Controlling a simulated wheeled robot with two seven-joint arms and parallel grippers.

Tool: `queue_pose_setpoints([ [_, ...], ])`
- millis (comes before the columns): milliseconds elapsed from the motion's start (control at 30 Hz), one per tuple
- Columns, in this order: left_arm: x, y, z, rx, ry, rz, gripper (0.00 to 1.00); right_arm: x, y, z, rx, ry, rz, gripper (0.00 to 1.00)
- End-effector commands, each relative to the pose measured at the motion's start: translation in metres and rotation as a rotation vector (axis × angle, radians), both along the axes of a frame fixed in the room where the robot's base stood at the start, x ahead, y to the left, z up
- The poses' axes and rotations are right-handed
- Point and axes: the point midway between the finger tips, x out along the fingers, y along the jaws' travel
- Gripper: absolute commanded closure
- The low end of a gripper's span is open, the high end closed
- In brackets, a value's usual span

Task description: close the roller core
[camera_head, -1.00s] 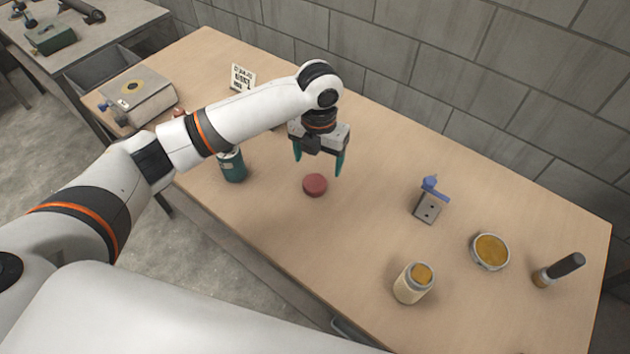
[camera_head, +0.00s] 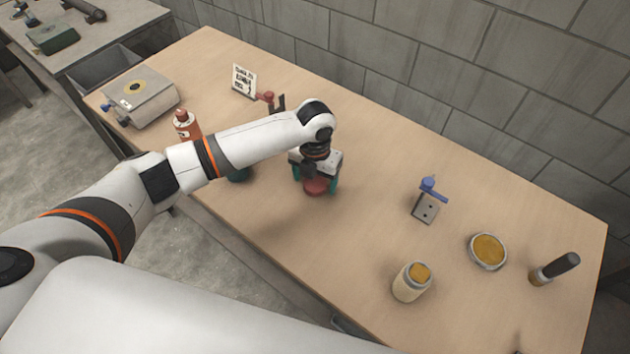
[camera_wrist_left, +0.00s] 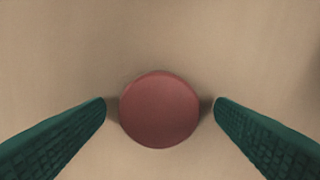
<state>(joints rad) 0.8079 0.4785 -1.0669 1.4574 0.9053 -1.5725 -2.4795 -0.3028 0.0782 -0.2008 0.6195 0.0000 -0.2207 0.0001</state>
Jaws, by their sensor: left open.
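A round red disc (camera_head: 316,186) like a cap lies on the wooden table. My left gripper (camera_head: 316,184) is over it, pointing down, with its green fingers on either side. In the left wrist view the red disc (camera_wrist_left: 159,109) sits between the two fingertips (camera_wrist_left: 160,107), with a small gap at each side, so the gripper is open. A cream cylinder (camera_head: 408,287) with a yellow-orange top stands upright at the front. I cannot tell which thing is the roller core. My right gripper is not in view.
A blue-handled metal bracket (camera_head: 425,209), a round dish (camera_head: 488,251) and a dark-handled tool (camera_head: 556,268) are on the right. An orange bottle (camera_head: 185,124), a grey box (camera_head: 140,97) and a sign (camera_head: 244,82) are on the left. My arm mostly hides a teal container (camera_head: 240,175).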

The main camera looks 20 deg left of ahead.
Motion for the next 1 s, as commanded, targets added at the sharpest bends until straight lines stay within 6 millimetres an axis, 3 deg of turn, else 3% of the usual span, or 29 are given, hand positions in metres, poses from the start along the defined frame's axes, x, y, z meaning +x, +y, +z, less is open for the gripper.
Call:
queue_pose_setpoints([
  [367, 0.0003, -0.0002, -0.0019, 0.000, -0.001, -0.001, 0.24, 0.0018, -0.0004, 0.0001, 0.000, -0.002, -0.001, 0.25],
  [633, 0.0003, -0.0002, -0.0017, 0.000, -0.001, -0.001, 0.68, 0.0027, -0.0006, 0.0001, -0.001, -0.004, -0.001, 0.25],
  [1000, 0.0008, -0.0003, 0.0019, 0.000, -0.003, -0.001, 0.68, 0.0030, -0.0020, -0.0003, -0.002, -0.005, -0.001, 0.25],
])
